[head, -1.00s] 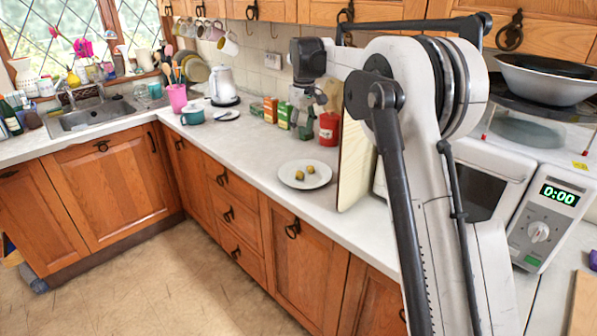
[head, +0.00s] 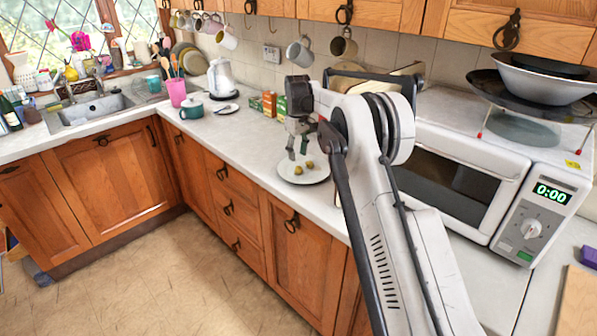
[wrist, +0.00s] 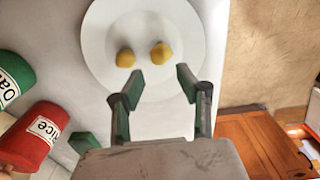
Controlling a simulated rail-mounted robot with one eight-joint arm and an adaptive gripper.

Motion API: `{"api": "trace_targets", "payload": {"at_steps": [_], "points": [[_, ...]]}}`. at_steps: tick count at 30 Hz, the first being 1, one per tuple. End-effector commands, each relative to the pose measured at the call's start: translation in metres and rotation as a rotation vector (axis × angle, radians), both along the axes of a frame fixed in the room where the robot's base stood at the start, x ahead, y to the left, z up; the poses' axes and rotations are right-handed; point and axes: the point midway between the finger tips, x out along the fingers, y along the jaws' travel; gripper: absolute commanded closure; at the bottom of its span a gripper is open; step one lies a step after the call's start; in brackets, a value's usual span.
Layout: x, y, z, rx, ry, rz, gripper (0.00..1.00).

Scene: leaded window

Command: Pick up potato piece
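Two small yellow-brown potato pieces lie side by side on a white plate (head: 288,176) on the counter. In the wrist view the left potato piece (wrist: 125,58) and the right potato piece (wrist: 161,53) sit apart near the middle of the plate (wrist: 104,30). My gripper (wrist: 156,82) is open and empty, with its green-grey fingers spread over the plate's near part. The pieces lie just beyond the fingertips in the picture. In the head view my gripper (head: 297,155) points down above the plate, and the potato pieces (head: 304,167) show beside its fingers.
A red canister marked Rice (wrist: 38,135) and a green canister marked Oats (wrist: 14,78) stand left of the plate in the wrist view. The microwave (head: 455,180) is right of my arm. The counter's front edge is close to the plate.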

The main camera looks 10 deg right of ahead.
Motion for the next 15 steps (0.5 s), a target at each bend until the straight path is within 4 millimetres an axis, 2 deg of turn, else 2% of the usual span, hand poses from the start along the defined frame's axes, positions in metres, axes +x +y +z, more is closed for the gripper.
{"api": "trace_targets", "payload": {"at_steps": [8, 15], "points": [[-0.002, 0.000, -0.018, 0.000, 0.000, 0.000, 0.66], [-0.008, -0.001, -0.049, 0.000, 0.000, 0.000, 0.66]]}}
